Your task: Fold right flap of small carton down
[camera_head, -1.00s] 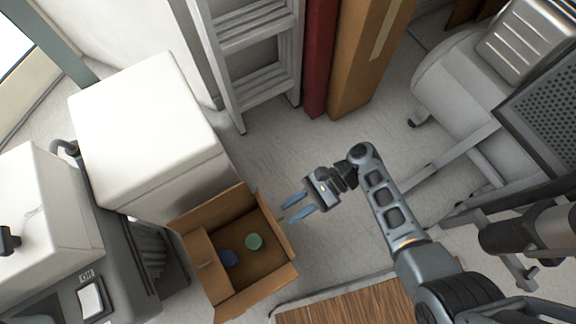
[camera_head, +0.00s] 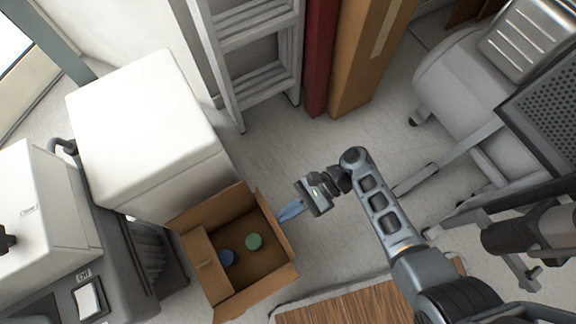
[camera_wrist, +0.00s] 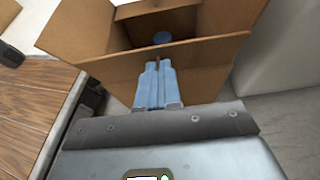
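The small carton (camera_head: 262,268) is an open brown box on the floor at lower centre of the head view. Its right flap (camera_head: 275,228) stands up along the right side. In the wrist view that flap (camera_wrist: 110,72) crosses ahead of my fingers, its upper edge slightly tilted. My gripper (camera_head: 284,215) is just right of the flap, its blue fingers pointing at its outer face. The fingers (camera_wrist: 158,66) are together with only a thin gap and hold nothing I can see. Whether the tips touch the flap I cannot tell.
A green round item (camera_head: 253,241) and a blue one (camera_head: 228,257) lie inside the carton. A white cabinet (camera_head: 140,110) stands behind it on the left. A wooden board (camera_head: 350,305) lies in front. The floor right of the carton is clear.

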